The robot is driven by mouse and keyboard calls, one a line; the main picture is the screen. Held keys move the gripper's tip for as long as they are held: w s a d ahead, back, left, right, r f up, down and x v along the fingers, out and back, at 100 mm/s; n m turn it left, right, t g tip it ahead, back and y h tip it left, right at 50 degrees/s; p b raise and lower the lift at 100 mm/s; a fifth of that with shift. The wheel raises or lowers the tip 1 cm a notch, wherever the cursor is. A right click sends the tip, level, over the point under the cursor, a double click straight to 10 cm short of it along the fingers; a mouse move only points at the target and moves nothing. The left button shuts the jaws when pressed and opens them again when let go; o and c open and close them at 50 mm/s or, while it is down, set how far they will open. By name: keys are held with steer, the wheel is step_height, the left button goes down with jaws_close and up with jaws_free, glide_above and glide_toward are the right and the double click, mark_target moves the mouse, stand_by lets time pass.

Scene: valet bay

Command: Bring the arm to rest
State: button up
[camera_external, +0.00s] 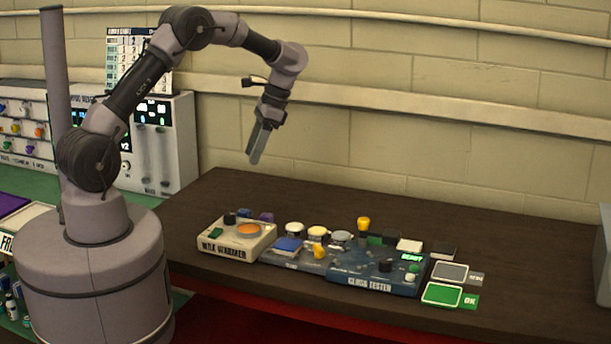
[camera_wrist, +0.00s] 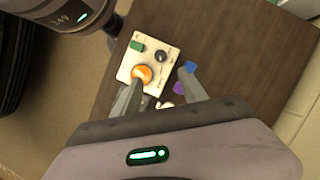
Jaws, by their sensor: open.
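My gripper (camera_external: 257,148) hangs in the air above the left part of the dark table, pointing down and slightly left. In the wrist view its two fingers (camera_wrist: 163,90) are spread apart with nothing held between them. My arm is raised and bent, with its base at the left. The nearest device below is the white wax warmer box (camera_external: 237,239) with an orange round top; it also shows in the wrist view (camera_wrist: 150,57), beyond the fingertips and apart from them.
A blue-grey glass tester (camera_external: 375,272) and several small jars and blocks stand right of the warmer. Green (camera_external: 442,295) and grey pads lie at the front right. White panels (camera_external: 165,145) stand behind my arm at left.

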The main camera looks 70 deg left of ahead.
steer(key=s+d+r+t+y+b, duration=0.1)
steer(key=s+d+r+t+b, duration=0.15)
steer(key=d+b, duration=0.2)
steer(key=s+d+r+t+y+b, duration=0.1)
steer(key=s+d+r+t+b, duration=0.15)
steer(key=s+d, duration=0.2)
steer(key=s+d+f+m+t+b, duration=0.1)
steer(key=s+d+f+t+b, duration=0.1)
steer(key=s, duration=0.4)
steer(key=s+d+f+m+t+b, duration=0.1)
steer(key=s+d+f+t+b, duration=0.1)
steer(key=s+d, duration=0.4)
steer(key=shift+s+d+f+m+t+h+b, duration=0.35)
steer(key=shift+t+b, duration=0.25)
steer(key=shift+b, duration=0.65)
steer(key=shift+a+r, duration=0.1)
steer(key=shift+c, duration=0.4)
